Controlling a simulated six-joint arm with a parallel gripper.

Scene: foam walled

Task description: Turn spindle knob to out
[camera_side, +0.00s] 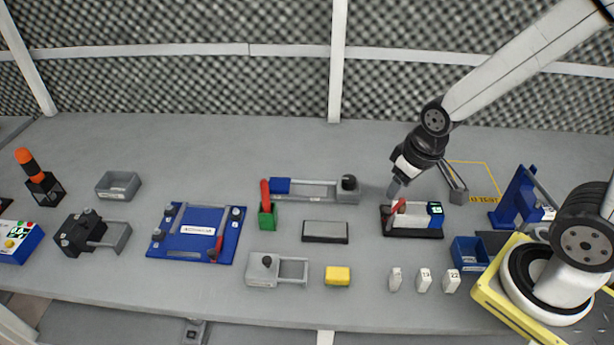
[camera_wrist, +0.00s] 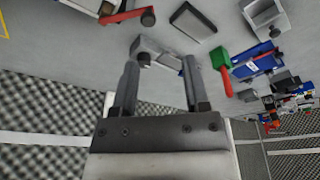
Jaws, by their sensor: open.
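No readable label marks a spindle knob, so I cannot tell for sure which knob it is. One candidate is the dark round knob (camera_side: 348,182) on the grey end block of a rail fixture (camera_side: 318,190) with a blue block at its left end. In the wrist view this knob (camera_wrist: 145,59) shows between my fingers, beyond them. Another knob (camera_side: 266,261) tops a grey slide block nearer the front. My gripper (camera_side: 393,190) points down, right of the rail fixture and by the red-handled unit. In the wrist view my gripper (camera_wrist: 160,62) is open and empty.
The red-handled unit (camera_side: 415,230) with a green display stands close to my gripper. A dark flat tray (camera_side: 325,232) and a green block with a red handle (camera_side: 267,217) lie to the left. A blue panel (camera_side: 185,245) is farther left. Mesh walls stand behind the bench.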

